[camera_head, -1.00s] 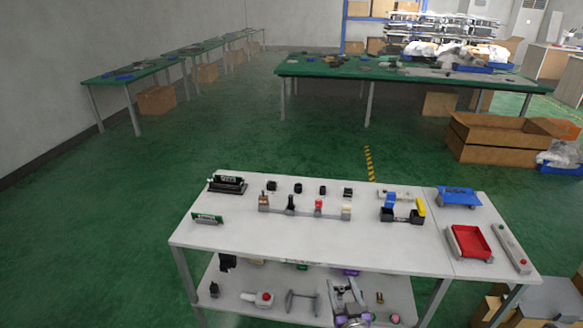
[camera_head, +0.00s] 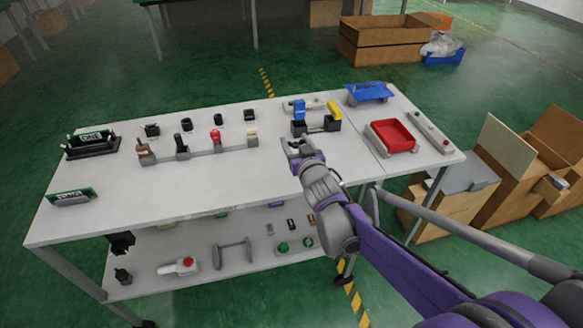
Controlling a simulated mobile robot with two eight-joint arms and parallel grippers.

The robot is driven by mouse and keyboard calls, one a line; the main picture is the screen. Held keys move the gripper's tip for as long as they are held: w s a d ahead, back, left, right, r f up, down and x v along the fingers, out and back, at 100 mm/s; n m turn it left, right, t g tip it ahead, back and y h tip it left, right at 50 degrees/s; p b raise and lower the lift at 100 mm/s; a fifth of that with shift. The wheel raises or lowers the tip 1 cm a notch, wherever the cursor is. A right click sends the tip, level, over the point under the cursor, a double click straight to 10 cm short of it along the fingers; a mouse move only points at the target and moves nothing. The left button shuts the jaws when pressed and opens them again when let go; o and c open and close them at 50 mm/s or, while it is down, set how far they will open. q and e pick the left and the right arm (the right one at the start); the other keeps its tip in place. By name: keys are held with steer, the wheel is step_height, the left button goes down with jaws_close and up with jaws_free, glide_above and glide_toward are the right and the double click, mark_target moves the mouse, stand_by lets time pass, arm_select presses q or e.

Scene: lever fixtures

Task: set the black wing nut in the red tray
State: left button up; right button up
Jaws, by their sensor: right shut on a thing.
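My right gripper (camera_head: 297,147) is above the middle of the white table, in front of the black block with the blue and yellow parts. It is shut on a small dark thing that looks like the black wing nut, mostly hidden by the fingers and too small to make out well. The red tray (camera_head: 392,134) lies on the right part of the table, to the right of my right gripper and apart from it. It looks empty. My left gripper is not in view.
A fixture with brown, black, red and cream levers (camera_head: 217,138) stands left of my gripper, with several small black pieces behind it. The white table (camera_head: 230,180) is clear in front.

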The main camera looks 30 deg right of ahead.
steer(key=shift+w+d+r, duration=0.1)
steer(key=shift+w+d, duration=0.2)
steer(key=shift+d, duration=0.05)
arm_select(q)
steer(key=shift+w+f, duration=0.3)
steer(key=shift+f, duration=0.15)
arm_select(e)
steer(key=shift+d+r, duration=0.1)
steer(key=shift+r, duration=0.15)
step_height(320, 180, down, 5)
steer(key=shift+f+b, duration=0.1)
steer(key=shift+b, duration=1.05)
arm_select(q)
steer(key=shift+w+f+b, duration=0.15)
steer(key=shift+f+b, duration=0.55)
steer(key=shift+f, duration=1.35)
arm_select(e)
steer(key=shift+f, duration=2.25)
steer(key=shift+f, duration=0.2)
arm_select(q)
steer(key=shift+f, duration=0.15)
arm_select(e)
steer(key=o, duration=1.3)
